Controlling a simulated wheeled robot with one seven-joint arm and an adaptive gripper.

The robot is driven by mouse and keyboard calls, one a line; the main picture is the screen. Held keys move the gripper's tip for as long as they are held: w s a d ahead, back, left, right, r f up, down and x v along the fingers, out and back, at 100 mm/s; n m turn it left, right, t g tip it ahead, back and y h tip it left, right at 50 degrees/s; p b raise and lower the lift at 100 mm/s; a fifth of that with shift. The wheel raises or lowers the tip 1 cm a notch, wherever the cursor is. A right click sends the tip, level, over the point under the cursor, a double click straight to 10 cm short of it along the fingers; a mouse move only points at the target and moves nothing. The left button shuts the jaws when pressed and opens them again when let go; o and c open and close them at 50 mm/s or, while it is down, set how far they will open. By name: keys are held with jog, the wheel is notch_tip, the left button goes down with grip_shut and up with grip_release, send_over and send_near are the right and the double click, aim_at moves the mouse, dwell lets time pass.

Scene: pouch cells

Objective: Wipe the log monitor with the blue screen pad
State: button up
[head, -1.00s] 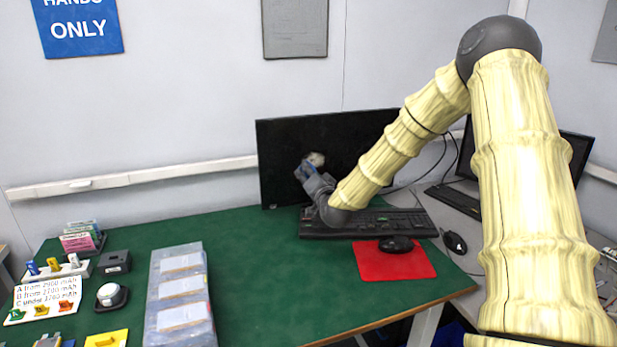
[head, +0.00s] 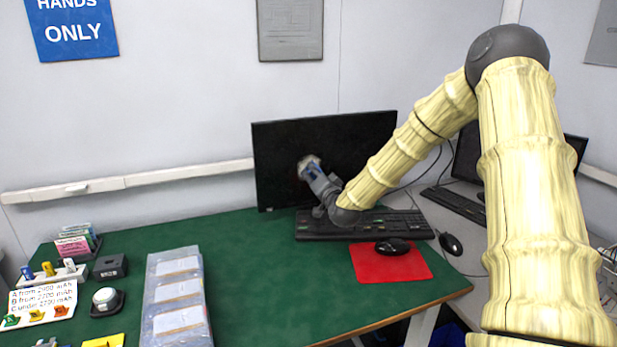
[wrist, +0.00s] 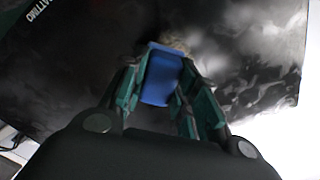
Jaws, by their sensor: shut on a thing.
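The log monitor (head: 355,140) is a black screen standing at the back of the green table. In the wrist view the screen (wrist: 250,60) fills most of the background and carries cloudy grey smears. My gripper (head: 311,168) is at the left half of the screen, shut on the blue screen pad (wrist: 160,78). The pad's blue side shows between the two fingers. A pale tan patch (wrist: 176,45) shows just beyond the pad. The pad's far face is hidden, and I cannot tell for sure whether it touches the screen.
A black keyboard (head: 350,224) lies under my wrist in front of the monitor. A mouse (head: 392,246) sits on a red mat (head: 405,270). A clear case (head: 177,300) and small labelled items stand at the left. The table's middle is clear.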

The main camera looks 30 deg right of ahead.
aim_at(321, 165)
jog(key=d, duration=0.4)
jog(key=shift+s, duration=0.4)
jog(key=shift+w+a+r+b, duration=0.15)
jog(key=shift+w+a, duration=0.15)
jog(key=shift+a, duration=0.95)
jog(key=shift+w+a+f+b, duration=0.1)
jog(key=shift+w+a+b, duration=0.2)
jog(key=shift+a, duration=0.9)
jog(key=shift+w+a+r+b, duration=0.1)
jog(key=shift+w+a, duration=0.25)
jog(key=shift+a, duration=0.9)
jog(key=shift+s+r+p, duration=0.15)
jog(key=shift+r+p, duration=0.35)
jog(key=shift+r, duration=0.1)
jog(key=shift+s+d+p, duration=0.15)
jog(key=shift+s+d, duration=0.1)
jog(key=shift+d, duration=1)
jog(key=shift+s+d+p, duration=0.1)
jog(key=shift+s+d, duration=0.2)
jog(key=shift+d, duration=0.9)
jog(key=shift+s+d+p, duration=0.15)
jog(key=shift+s+d, duration=0.1)
jog(key=shift+d, duration=1.1)
